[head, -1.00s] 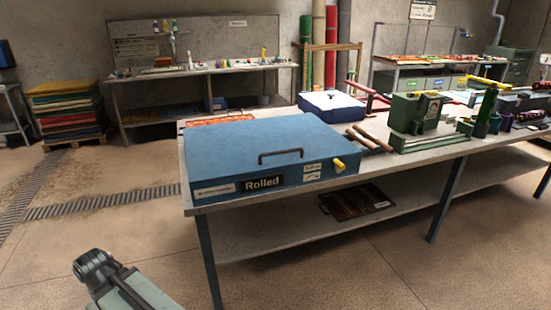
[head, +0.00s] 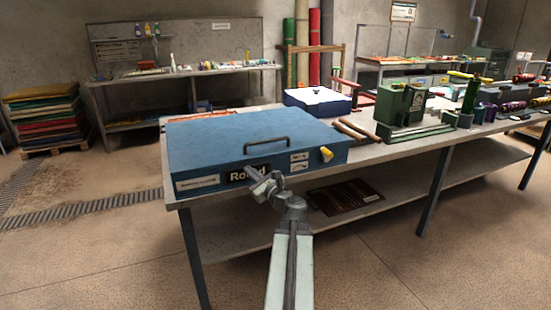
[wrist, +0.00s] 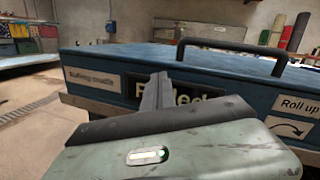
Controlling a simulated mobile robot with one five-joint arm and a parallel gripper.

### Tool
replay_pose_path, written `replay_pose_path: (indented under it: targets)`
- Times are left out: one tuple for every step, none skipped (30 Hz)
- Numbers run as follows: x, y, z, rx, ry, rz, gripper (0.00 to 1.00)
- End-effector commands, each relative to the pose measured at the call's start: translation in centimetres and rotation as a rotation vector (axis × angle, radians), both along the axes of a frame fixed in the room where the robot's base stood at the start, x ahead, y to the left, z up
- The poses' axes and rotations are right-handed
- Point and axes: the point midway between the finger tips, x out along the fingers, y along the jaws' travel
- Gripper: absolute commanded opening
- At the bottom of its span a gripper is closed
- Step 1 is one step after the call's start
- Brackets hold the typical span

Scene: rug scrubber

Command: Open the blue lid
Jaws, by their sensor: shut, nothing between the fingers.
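The blue lid (head: 225,135) is the top of a wide blue box on the near left of the workbench, and it lies flat and closed. A dark handle (head: 270,144) stands near its front edge; it also shows in the wrist view (wrist: 228,46). My gripper (head: 255,192) is in front of the box's front face, below and a little left of the handle, with its fingers together and empty. It covers part of the "Rolled" label (head: 237,176). In the wrist view my gripper (wrist: 157,80) points at that label. I cannot tell whether it touches the face.
The workbench (head: 375,152) carries a yellow knob (head: 326,153) on the box's right front, wooden-handled rods (head: 352,130) and a green machine (head: 402,108) at right. A blue-and-white box (head: 318,101) stands behind. Open floor lies in front of the bench.

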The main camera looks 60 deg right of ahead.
Motion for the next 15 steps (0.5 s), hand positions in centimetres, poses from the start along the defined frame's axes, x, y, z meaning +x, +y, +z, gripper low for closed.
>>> replay_pose_path:
  targets:
    - [-3.4,-3.0,0.3,0.072,-0.077,-0.078,0.0]
    - [-5.1,-4.4,0.6,0.111,-0.121,-0.115,0.0]
    - [-6.9,-5.8,1.0,0.153,-0.17,-0.153,0.0]
    - [-8.1,-6.6,1.3,0.179,-0.201,-0.176,0.0]
    - [-8.9,-7.2,1.4,0.197,-0.224,-0.192,0.0]
    - [-9.8,-7.8,1.6,0.216,-0.247,-0.208,0.0]
    - [-10.2,-8.1,1.7,0.225,-0.258,-0.217,0.0]
    - [-10.4,-8.2,1.8,0.231,-0.266,-0.221,0.0]
    - [-10.6,-8.3,1.9,0.235,-0.271,-0.223,0.0]
    - [-10.5,-8.3,1.9,0.236,-0.271,-0.223,0.0]
    - [-10.5,-8.3,1.9,0.236,-0.271,-0.222,0.0]
    - [-10.4,-8.3,1.9,0.235,-0.27,-0.221,0.0]
    - [-10.3,-8.4,2.0,0.234,-0.269,-0.221,0.0]
    - [-10.1,-8.5,2.0,0.234,-0.269,-0.22,0.0]
    - [-9.9,-8.7,2.1,0.233,-0.269,-0.22,0.0]
